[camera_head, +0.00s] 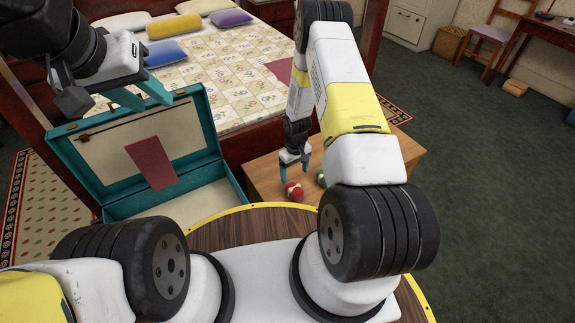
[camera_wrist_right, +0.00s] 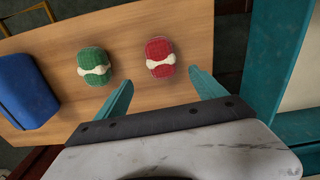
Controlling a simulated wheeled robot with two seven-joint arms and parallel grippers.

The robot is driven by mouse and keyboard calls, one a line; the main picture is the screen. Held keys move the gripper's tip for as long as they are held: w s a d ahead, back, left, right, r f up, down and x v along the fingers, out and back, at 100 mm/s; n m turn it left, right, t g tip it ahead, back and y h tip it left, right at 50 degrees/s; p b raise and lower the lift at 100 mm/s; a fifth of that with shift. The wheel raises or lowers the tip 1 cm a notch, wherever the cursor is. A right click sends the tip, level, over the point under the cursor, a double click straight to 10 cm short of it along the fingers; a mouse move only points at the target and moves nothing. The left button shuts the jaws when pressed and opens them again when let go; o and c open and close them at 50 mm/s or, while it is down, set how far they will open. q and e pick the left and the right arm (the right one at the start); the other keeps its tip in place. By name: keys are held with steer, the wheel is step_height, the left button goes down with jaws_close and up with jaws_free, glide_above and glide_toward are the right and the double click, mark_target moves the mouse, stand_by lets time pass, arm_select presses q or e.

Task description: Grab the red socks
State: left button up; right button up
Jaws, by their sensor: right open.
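The red socks (camera_head: 294,191) are a rolled bundle with a white band, lying on a wooden bench (camera_head: 262,182). They also show in the right wrist view (camera_wrist_right: 160,58), just beyond my right fingertips and roughly centred between them. My right gripper (camera_head: 295,166) points down above the bench, close to the red socks; in the right wrist view (camera_wrist_right: 161,82) its teal fingers are apart with nothing between them. My left gripper (camera_head: 143,95) is above the open suitcase, with its teal fingers apart and empty.
Green socks (camera_wrist_right: 95,66) lie beside the red ones, and a blue item (camera_wrist_right: 25,90) lies further left on the bench. An open teal suitcase (camera_head: 78,165) stands left of the bench, a flat dark red piece (camera_head: 152,163) against it. A bed (camera_head: 222,85) is behind.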

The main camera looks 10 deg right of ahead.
mark_target(294, 187)
steer(key=f, duration=1)
steer(key=shift+s+f, duration=0.35)
steer(key=c, duration=1.5)
steer(key=shift+o, duration=0.2)
steer(key=shift+r, duration=0.15)
